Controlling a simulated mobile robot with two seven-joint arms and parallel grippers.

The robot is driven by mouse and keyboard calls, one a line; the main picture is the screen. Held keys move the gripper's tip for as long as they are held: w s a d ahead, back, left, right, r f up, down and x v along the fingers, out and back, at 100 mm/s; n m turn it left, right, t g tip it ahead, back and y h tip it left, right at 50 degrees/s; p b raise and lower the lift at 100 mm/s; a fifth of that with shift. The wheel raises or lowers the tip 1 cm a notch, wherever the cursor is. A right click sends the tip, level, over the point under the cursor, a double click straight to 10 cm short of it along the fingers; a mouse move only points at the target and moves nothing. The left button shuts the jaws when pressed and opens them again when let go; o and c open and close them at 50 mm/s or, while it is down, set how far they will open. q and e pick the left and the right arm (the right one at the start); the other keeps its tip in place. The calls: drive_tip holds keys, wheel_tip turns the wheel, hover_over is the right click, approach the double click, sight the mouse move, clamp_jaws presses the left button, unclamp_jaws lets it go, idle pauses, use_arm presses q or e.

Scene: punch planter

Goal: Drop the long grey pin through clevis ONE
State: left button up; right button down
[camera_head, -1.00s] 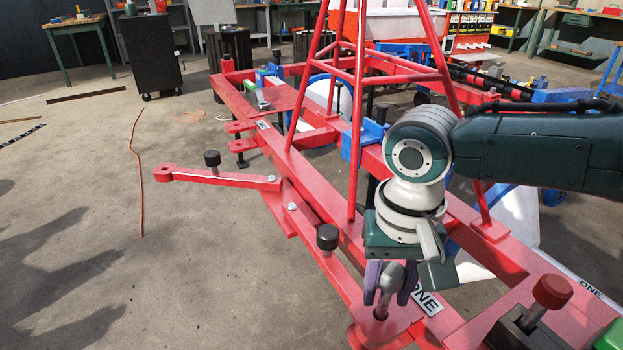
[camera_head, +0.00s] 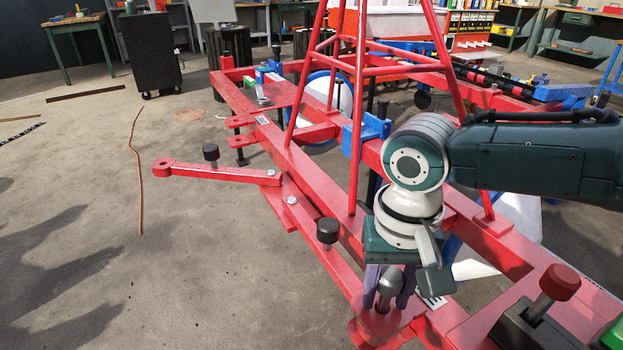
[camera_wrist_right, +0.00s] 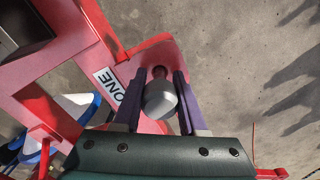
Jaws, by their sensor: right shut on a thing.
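The pin's shank meets the red end plate of clevis ONE (camera_head: 366,331) in the head view. I cannot tell how deep it is in the hole. In the right wrist view the pin head (camera_wrist_right: 160,99) is between the fingers (camera_wrist_right: 156,103), over the red plate (camera_wrist_right: 150,58), and hides most of the shank. The ONE label (camera_wrist_right: 110,86) is beside the plate. My left gripper is not in view.
Red frame tubes (camera_head: 355,140) rise behind my right wrist. A black-knobbed pin (camera_head: 327,232) stands on the near beam. A red-knobbed pin (camera_head: 560,282) stands at the lower right. A red bar (camera_head: 225,176) reaches out left. The floor at left is mostly clear.

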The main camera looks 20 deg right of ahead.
drive_tip(key=shift+f, duration=0.4)
drive_tip(key=shift+c, duration=1.9)
unclamp_jaws()
drive_tip(key=shift+r, duration=0.15)
wheel_tip(320, 180, up, 8)
drive_tip(key=p, duration=0.4)
drive_tip(key=shift+r, duration=0.25)
drive_tip(key=shift+r+p, duration=0.4)
drive_tip(key=shift+r, duration=0.25)
